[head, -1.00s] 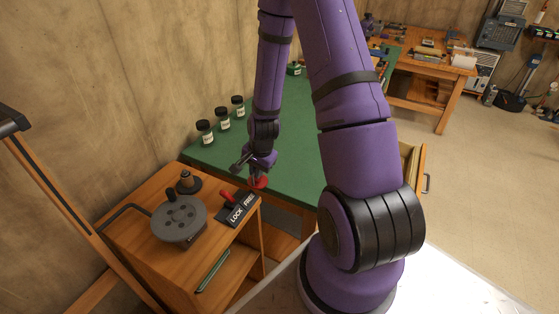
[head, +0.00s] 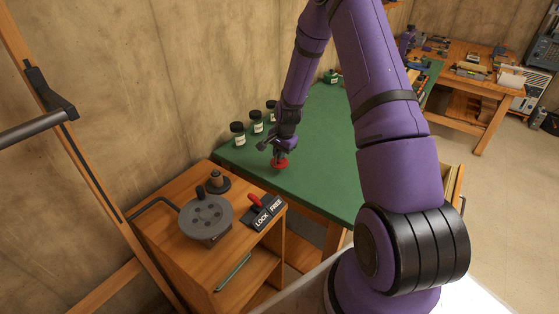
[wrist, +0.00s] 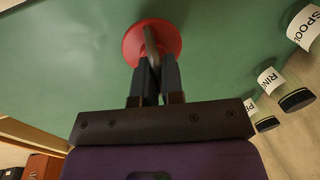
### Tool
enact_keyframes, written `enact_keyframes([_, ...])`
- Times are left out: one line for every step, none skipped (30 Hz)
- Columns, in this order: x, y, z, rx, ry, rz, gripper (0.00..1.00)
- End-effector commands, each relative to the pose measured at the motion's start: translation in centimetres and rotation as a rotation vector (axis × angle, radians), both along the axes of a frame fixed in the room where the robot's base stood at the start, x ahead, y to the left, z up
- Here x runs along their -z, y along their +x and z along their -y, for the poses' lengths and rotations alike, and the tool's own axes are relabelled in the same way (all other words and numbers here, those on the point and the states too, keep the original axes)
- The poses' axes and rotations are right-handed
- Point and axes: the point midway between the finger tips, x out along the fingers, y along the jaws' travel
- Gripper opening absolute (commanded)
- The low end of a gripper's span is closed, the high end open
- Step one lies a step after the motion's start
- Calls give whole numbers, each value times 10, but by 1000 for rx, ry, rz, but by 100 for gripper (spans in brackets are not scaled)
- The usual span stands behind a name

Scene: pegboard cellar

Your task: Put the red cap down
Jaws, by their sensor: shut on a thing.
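The red cap (head: 281,164) is at my gripper's tip, over the near left part of the green-topped bench (head: 330,140). In the wrist view the red cap (wrist: 131,45) is a round disc with a grey upright handle. My gripper (wrist: 154,66) is shut on that handle. In the head view my gripper (head: 279,155) points down and hides part of the cap. I cannot tell whether the cap touches the green top or hangs just above it.
Several labelled jars, such as this one (head: 238,134), stand along the wall behind my gripper. A wooden cabinet (head: 170,240) at the left bears a grey handwheel (head: 206,216) and a red lever on a LOCK/FREE plate (head: 264,213). The green top right of the cap is clear.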

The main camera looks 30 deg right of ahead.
Motion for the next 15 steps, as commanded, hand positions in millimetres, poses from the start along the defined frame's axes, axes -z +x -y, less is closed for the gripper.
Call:
enact_keyframes([1,1,0,0,0,0,0])
enact_keyframes([2,2,1,0,1,-1,0])
enact_keyframes([5,1,1,0,0,-2,0])
enact_keyframes([7,1,0,0,1,-3,0])
enact_keyframes([11,1,0,0,1,-3,0])
enact_keyframes([16,1,0,0,1,-3,0])
enact_keyframes([20,1,0,0,2,-4,0])
enact_keyframes([24,1,0,1,1,-3,0])
enact_keyframes([29,1,0,1,1,-3,0])
enact_keyframes([32,1,0,0,1,-3,0])
enact_keyframes([35,1,0,0,1,-3,0])
enact_keyframes([36,1,1,-1,0,-1,0])
enact_keyframes([36,2,1,-1,0,0,0])
enact_keyframes([35,2,1,-1,0,0,0])
enact_keyframes([35,2,1,-1,0,0,0])
